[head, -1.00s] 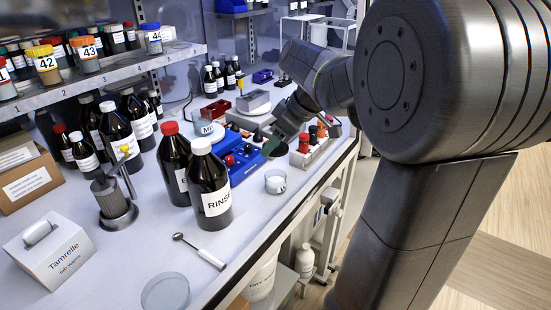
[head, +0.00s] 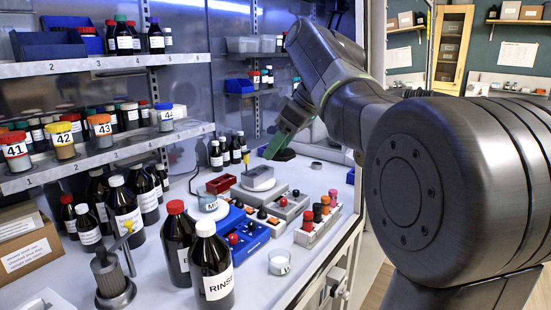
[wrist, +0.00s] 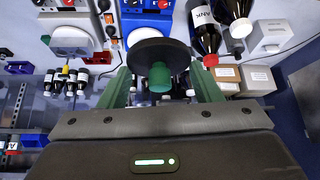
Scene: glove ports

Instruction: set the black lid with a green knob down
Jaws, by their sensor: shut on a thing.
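The black lid (wrist: 155,53) with its green knob (wrist: 160,76) is in front of my gripper in the wrist view. The knob faces my wrist camera, between the green fingers. In the head view the lid shows as a dark disc (head: 282,155) at the green fingertips of my gripper (head: 277,147). My gripper is shut on the lid by its knob. The lid appears raised over the back part of the bench; its exact height cannot be told. The lid's underside is hidden.
A stirrer-like device with a silver block (head: 258,177) stands just in front of the lid. Some bench at the back right is clear, around a small dark ring (head: 316,165).

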